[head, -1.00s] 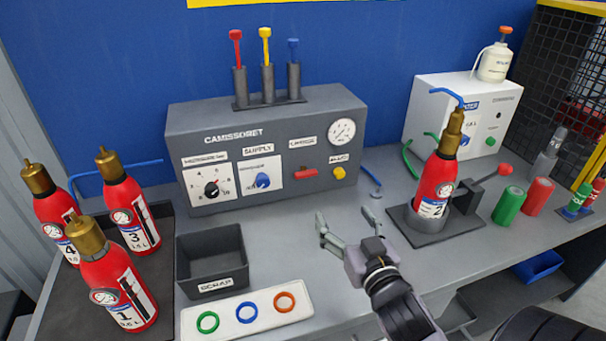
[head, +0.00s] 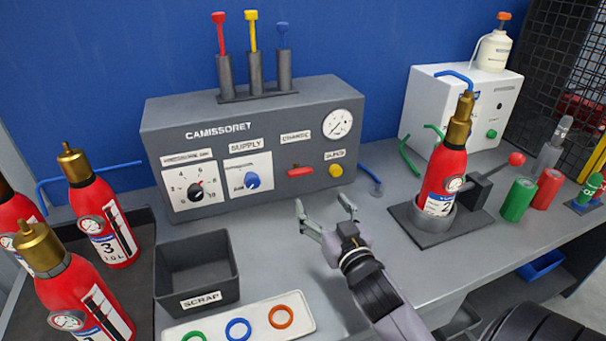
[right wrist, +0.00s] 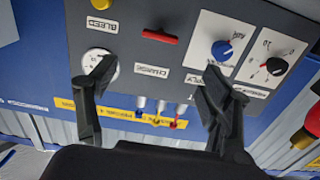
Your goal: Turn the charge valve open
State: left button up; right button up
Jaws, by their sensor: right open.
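The charge valve is a red bar handle (head: 300,171) under the CHARGE label on the front of the grey panel (head: 210,120). The handle lies roughly level. It also shows in the right wrist view (right wrist: 160,36), at the upper middle. My right gripper (head: 322,212) is open and empty. It is in front of the panel, below and slightly right of the red handle, apart from it. In the right wrist view its spread fingers (right wrist: 158,75) stand either side of the handle's direction, with the handle beyond them. My left gripper is not in view.
A blue supply knob (head: 252,181), a yellow bleed button (head: 336,171) and a round gauge (head: 338,123) sit near the handle. A scrap bin (head: 196,298) stands front left. A red extinguisher (head: 445,175) stands in a holder at right. Bare bench lies between.

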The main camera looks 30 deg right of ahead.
aim_at(301, 173)
jog(key=p+x, duration=0.1)
jog(key=x, duration=1.1)
jog(key=shift+w+d+f, duration=0.1)
jog(key=shift+w, duration=0.05)
jog(key=shift+c, duration=0.5)
jog(key=c, duration=1.1)
jog(key=shift+o, duration=0.2)
